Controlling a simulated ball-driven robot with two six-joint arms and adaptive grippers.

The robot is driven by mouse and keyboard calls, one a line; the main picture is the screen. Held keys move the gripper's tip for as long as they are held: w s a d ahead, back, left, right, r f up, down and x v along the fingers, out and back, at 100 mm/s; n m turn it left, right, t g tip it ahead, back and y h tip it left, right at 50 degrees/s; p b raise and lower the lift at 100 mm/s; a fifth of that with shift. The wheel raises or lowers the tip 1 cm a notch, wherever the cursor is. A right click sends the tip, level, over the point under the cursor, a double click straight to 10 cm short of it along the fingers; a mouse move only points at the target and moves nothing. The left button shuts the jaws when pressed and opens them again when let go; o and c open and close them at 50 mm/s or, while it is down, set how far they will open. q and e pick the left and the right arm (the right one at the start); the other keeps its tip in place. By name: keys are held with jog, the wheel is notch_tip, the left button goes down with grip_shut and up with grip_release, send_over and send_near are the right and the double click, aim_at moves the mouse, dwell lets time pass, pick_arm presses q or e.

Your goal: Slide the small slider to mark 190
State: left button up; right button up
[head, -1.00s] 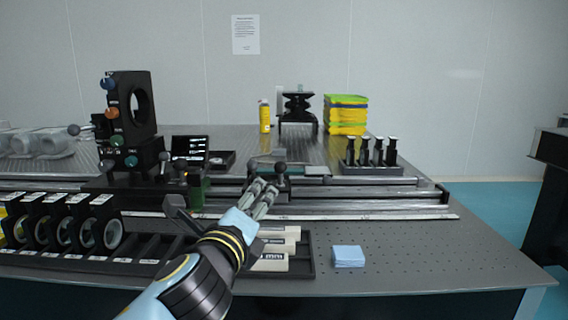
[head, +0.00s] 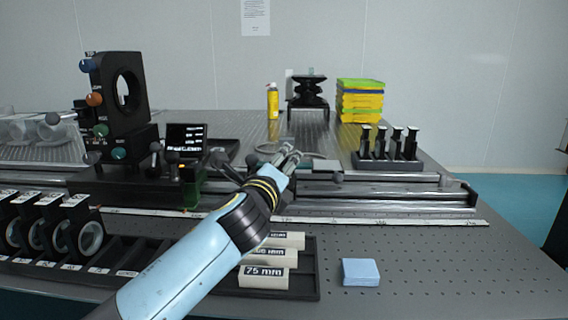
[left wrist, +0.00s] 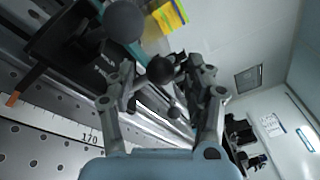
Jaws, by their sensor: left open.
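My left gripper (head: 292,152) is over the rail in the head view, and its arm hides part of the rail and ruler. In the left wrist view the same gripper (left wrist: 165,85) is open, with a round black knob (left wrist: 160,70) showing between its fingers; I cannot tell whether they touch it. A black slider block (left wrist: 72,48) with lettering and an orange pointer (left wrist: 12,99) is at upper left there. The white ruler (head: 400,219) runs along the rail's front; its 170 mark (left wrist: 90,138) is readable in the wrist view. The pointer's exact reading is unclear. My right gripper is out of view.
A black tray with white blocks (head: 264,277) and a blue pad (head: 360,272) lie in front of the rail. A black optic mount (head: 122,95) stands at left. Black posts (head: 388,143) stand behind the rail at right. Perforated table is bare at right front.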

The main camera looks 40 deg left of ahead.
pick_arm(q)
jog(key=shift+x, duration=1.1)
jog(key=shift+s, duration=0.1)
jog(key=shift+c, duration=0.3)
grip_shut()
jog(key=shift+f, duration=0.1)
